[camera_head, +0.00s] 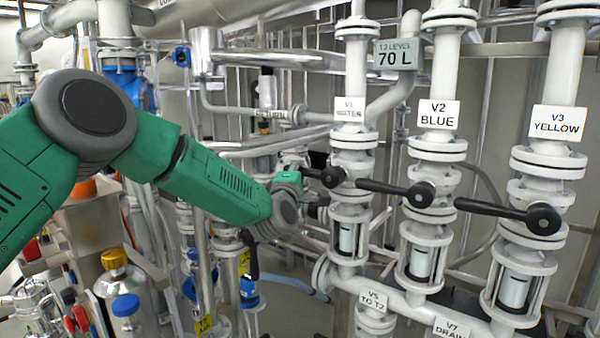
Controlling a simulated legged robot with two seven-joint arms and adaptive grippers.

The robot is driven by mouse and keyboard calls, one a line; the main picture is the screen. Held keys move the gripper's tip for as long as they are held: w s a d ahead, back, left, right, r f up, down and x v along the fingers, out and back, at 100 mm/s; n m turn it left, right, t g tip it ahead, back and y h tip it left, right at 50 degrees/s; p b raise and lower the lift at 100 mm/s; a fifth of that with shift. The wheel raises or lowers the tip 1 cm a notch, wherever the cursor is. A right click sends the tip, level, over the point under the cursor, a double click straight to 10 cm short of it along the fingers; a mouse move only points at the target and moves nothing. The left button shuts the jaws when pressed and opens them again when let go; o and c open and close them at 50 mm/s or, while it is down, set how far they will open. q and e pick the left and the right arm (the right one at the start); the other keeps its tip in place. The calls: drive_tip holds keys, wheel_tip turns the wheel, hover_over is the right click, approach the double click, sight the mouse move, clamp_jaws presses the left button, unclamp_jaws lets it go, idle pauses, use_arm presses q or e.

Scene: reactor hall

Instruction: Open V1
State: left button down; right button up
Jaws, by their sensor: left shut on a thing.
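The V1 valve has a white label (349,109) reading V1 WATER on a white vertical pipe. Its black lever (332,177) has a round hub and points left, roughly level. My green left arm comes in from the left, and my left gripper (311,184) is at the lever's left end, shut on it. The fingers are small and partly hidden behind the wrist and lever. My right gripper is not in view.
The V2 lever (397,190) and V3 lever (510,213) also point left, to the right of V1. A sign (395,54) reads T2 LEVEL 70 L. V5 (374,299) and V7 (452,328) labels sit below. Dense pipes crowd the left.

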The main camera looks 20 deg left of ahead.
use_arm(q)
drive_tip(key=shift+a+f, duration=0.15)
drive_tip(key=shift+f, duration=0.15)
drive_tip(key=shift+f+n+b, duration=0.55)
drive_tip(key=shift+n+b, duration=0.15)
drive_tip(key=shift+b, duration=0.25)
drive_tip(key=s+d+f+n+g+b, duration=0.1)
drive_tip(key=d+f+n+g+b, duration=0.2)
drive_tip(key=f+n+b, duration=0.3)
drive_tip(key=shift+s+d+f+n+g+b, duration=0.15)
drive_tip(key=shift+f+n+g+b, duration=0.25)
drive_tip(key=shift+n+g+b, duration=0.35)
drive_tip(key=c, duration=1.4)
unclamp_jaws()
drive_tip(key=shift+r, duration=0.1)
drive_tip(key=shift+a+r+t, duration=0.15)
drive_tip(key=shift+a+t, duration=0.1)
drive_tip(key=shift+a, duration=0.1)
